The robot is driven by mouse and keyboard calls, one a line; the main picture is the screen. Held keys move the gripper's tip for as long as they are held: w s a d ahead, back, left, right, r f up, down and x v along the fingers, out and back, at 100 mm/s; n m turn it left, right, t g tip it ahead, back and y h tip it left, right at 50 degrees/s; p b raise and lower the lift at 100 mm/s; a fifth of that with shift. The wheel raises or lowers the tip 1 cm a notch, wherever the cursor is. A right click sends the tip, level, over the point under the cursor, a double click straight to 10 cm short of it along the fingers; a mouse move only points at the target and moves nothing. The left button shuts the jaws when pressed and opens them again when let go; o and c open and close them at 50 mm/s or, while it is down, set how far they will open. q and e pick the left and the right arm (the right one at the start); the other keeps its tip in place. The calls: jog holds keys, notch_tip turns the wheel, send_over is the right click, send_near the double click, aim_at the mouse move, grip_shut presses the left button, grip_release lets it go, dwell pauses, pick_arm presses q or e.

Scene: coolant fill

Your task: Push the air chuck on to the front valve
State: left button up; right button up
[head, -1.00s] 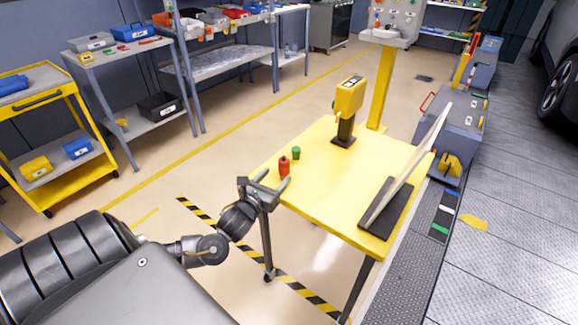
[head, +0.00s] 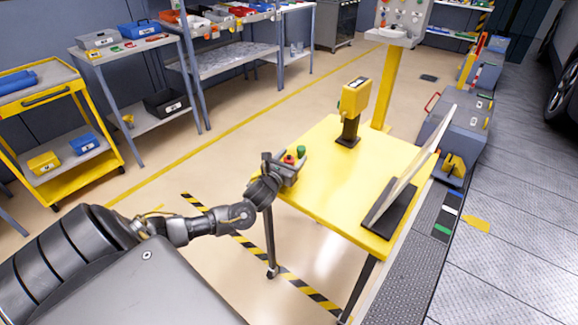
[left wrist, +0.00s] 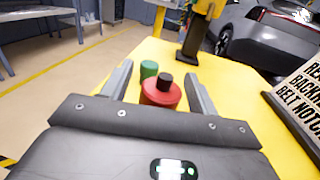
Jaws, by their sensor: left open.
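I cannot make out an air chuck or a front valve in these views. My left gripper (head: 285,162) is at the near left edge of the yellow table, open, and it also shows in the left wrist view (left wrist: 158,80). A red round piece with a black top (left wrist: 161,92) stands between its two fingers, with a gap to each finger; in the head view it (head: 289,159) is partly hidden by the gripper. A green cylinder (head: 301,151) stands just beyond, and it also shows in the left wrist view (left wrist: 149,69). My right gripper is out of view.
The yellow table (head: 325,195) carries a yellow device on a black stand (head: 354,100) at the back and a leaning sign board (head: 412,175) at the right. A yellow post (head: 384,80) stands behind. The table's middle is clear. A car (left wrist: 265,45) is beyond.

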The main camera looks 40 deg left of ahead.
pick_arm(q)
jog(key=c, duration=1.1)
jog(key=shift+r, duration=0.15)
jog(key=shift+r, duration=0.25)
jog(key=shift+s+a+r+b, duration=0.2)
jog(key=shift+s+a+r, duration=1.45)
jog(key=shift+r, duration=0.4)
jog(key=shift+s+a+r+b, duration=0.25)
jog(key=shift+s+a+r, duration=1.4)
jog(key=shift+r, duration=0.35)
jog(key=shift+s+a+r+b, duration=0.2)
jog(key=shift+s+a+r, duration=1.45)
jog(key=shift+r, duration=0.4)
